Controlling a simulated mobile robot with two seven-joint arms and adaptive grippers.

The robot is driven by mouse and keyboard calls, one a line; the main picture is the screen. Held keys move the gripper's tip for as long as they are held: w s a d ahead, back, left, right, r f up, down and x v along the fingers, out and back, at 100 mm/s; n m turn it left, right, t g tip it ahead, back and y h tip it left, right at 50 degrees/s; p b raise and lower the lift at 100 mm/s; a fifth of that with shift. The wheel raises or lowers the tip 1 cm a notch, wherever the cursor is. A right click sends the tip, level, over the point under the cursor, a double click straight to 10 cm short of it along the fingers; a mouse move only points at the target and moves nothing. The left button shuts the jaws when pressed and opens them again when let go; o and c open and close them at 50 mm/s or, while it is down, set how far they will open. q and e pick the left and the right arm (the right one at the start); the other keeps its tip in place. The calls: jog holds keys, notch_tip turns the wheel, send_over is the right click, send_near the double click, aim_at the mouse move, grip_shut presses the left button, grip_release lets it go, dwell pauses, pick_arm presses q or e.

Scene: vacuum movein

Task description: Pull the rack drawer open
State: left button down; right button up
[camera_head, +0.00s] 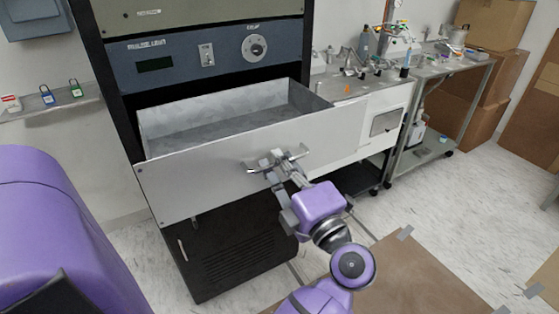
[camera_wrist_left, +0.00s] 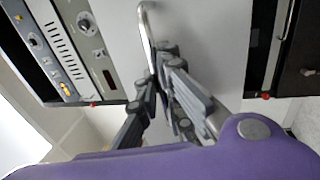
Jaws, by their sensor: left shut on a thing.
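The rack drawer (camera_head: 225,165) is a grey metal box with a pale flat front. It stands well out of the dark rack, and its inside looks empty. A metal bar handle (camera_head: 298,153) sits on the middle of its front. My left gripper (camera_head: 274,163) is shut on this handle. In the left wrist view the fingers (camera_wrist_left: 160,72) close around the lower part of the bar handle (camera_wrist_left: 146,25), against the drawer front (camera_wrist_left: 205,40). The fingers hide part of the handle. My right gripper is in neither view.
Above the drawer is a blue-grey rack panel (camera_head: 210,55) with a dial and display. Below is a black vented cabinet (camera_head: 235,250). A cluttered bench (camera_head: 350,85) stands to the right. Cardboard (camera_head: 410,275) lies on the floor in front; open floor (camera_head: 470,200) is at right.

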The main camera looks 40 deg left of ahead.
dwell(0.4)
pick_arm(q)
jog(key=c, duration=1.9)
grip_release()
jog(key=shift+d, duration=0.1)
jog(key=v, duration=0.7)
jog(key=shift+s+d+f, duration=0.1)
jog(key=shift+d, duration=0.05)
